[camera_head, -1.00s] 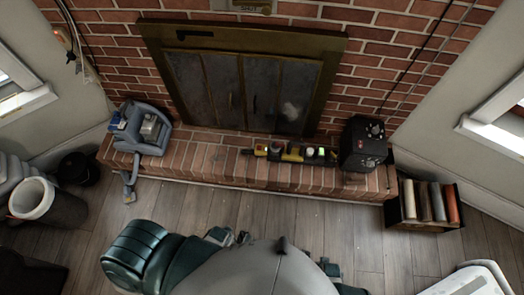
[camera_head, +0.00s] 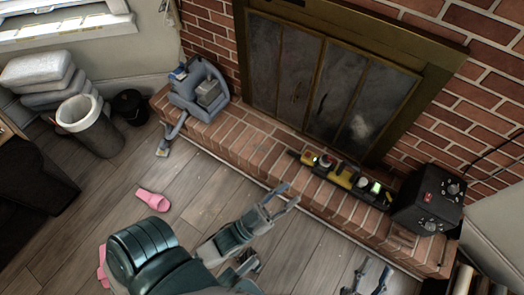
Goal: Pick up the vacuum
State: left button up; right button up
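The vacuum (camera_head: 208,96), a blue-grey machine with a hose and nozzle, stands on the left end of the brick hearth. Its nozzle (camera_head: 166,145) hangs over the hearth's front edge to the floor. My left gripper (camera_head: 282,200) is over the floor in front of the hearth, to the right of and below the vacuum, apart from it. Its fingers look spread and empty. My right gripper (camera_head: 370,276) shows at the bottom right with its two fingers apart and nothing between them.

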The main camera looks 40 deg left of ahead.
aim_at(336, 175)
jog(key=i+l+z, duration=0.15)
jog(key=i+l, duration=0.4)
jog(key=i+l+z, duration=0.1)
jog(key=i+l, duration=0.4)
jog(key=i, duration=0.2)
